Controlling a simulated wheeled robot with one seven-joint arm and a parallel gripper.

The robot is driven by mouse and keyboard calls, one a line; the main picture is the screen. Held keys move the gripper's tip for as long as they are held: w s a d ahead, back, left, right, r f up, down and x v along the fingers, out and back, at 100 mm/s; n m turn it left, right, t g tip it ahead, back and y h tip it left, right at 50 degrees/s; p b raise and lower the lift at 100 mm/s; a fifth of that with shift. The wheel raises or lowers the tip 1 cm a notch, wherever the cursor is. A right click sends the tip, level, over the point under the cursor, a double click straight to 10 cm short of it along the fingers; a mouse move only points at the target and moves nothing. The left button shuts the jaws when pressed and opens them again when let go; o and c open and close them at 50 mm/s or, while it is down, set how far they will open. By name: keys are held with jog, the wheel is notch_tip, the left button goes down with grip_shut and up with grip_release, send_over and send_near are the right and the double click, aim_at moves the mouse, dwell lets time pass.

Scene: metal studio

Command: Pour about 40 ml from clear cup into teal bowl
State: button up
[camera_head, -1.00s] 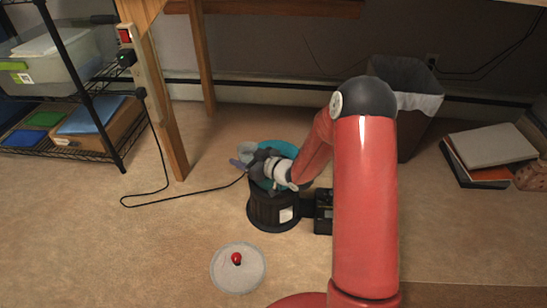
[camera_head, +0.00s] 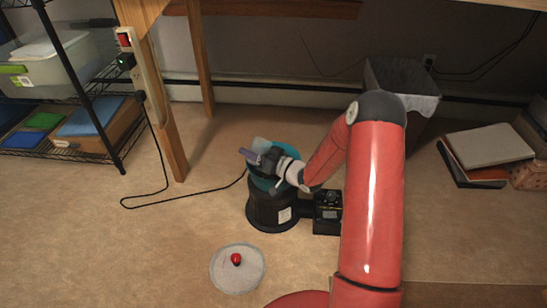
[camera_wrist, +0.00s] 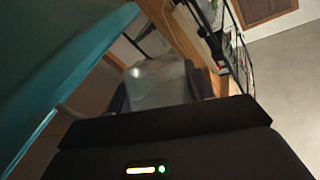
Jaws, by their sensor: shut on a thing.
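The teal bowl (camera_head: 287,157) sits on top of a round black stand in the head view, partly hidden by my gripper and wrist. Its teal side fills the upper left of the wrist view (camera_wrist: 50,60). My gripper (camera_head: 255,157) is at the bowl's left and near side, shut on the clear cup (camera_head: 260,144). The cup looks pale and see-through and shows between the fingers in the wrist view (camera_wrist: 155,82). The cup appears tilted; its contents and any stream cannot be made out. The inside of the bowl is mostly hidden.
The round black stand (camera_head: 270,209) has a dark control box (camera_head: 327,212) at its right. A grey round lid with a red knob (camera_head: 237,269) lies on the floor in front. A wooden leg (camera_head: 160,120) and a wire shelf (camera_head: 75,85) stand left.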

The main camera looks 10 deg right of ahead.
jog(key=shift+w+d+r+m+t+p, duration=0.1)
jog(key=shift+d+r+m+t+p, duration=0.2)
jog(key=shift+d+r+m, duration=0.15)
jog(key=shift+d+f+m+y, duration=0.15)
jog(key=shift+f+m+y, duration=0.1)
jog(key=shift+m+y, duration=0.25)
jog(key=shift+w+d+f+m+t, duration=0.1)
jog(key=shift+f+m+t, duration=0.05)
jog(key=shift+m+t, duration=0.3)
jog(key=shift+r+m+t+p, duration=0.25)
jog(key=shift+r+m+p, duration=0.3)
jog(key=shift+m+p, duration=0.35)
jog(key=shift+a, duration=0.25)
jog(key=shift+s+a+r+m, duration=0.15)
jog(key=shift+s+a+m, duration=0.4)
jog(key=shift+a, duration=0.4)
jog(key=shift+s+r+m+t+p, duration=0.1)
jog(key=shift+r+m+t+p, duration=0.05)
jog(key=shift+m+t+p, duration=0.15)
jog(key=shift+r+m+t+p, duration=0.4)
jog(key=shift+m+p, duration=0.25)
jog(key=shift+m, duration=0.3)
